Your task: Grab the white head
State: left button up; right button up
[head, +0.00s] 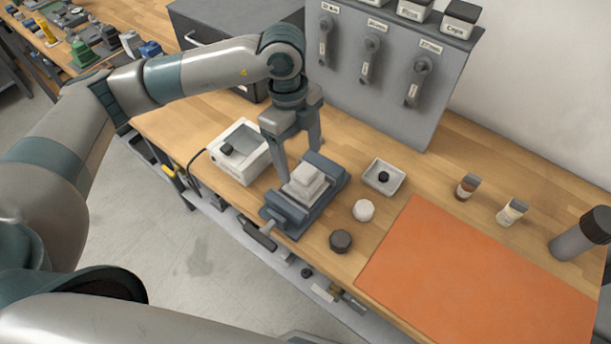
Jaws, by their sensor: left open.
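My left gripper (299,160) points down over the back of a small grey vise (291,213). Its two fingers are apart, with nothing seen between them. A white stepped block (305,181) sits in the vise, just in front of and below the fingers; I cannot tell if they touch it. A white rounded piece (363,210) stands on the bench to the right of the vise, apart from the gripper. I cannot tell for sure which of these two is the white head. My right gripper is not in view.
A white box device (240,152) stands left of the vise. A white tray (384,177) with a dark piece, a dark round knob (341,241), two small bottles and an orange mat (480,278) lie to the right. A grey tool panel (385,70) stands behind.

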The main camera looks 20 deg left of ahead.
aim_at(306, 170)
pick_arm(q)
jog(key=shift+f, duration=0.3)
jog(key=shift+d+f+p, duration=0.25)
jog(key=shift+f+p, duration=0.3)
jog(key=shift+p, duration=0.1)
jog(key=f+p, duration=0.1)
jog(key=f, duration=0.1)
jog(key=shift+w+d+f+p, duration=0.1)
jog(key=shift+d+f+p, duration=0.25)
jog(key=shift+f, duration=0.65)
jog(key=c, duration=1.6)
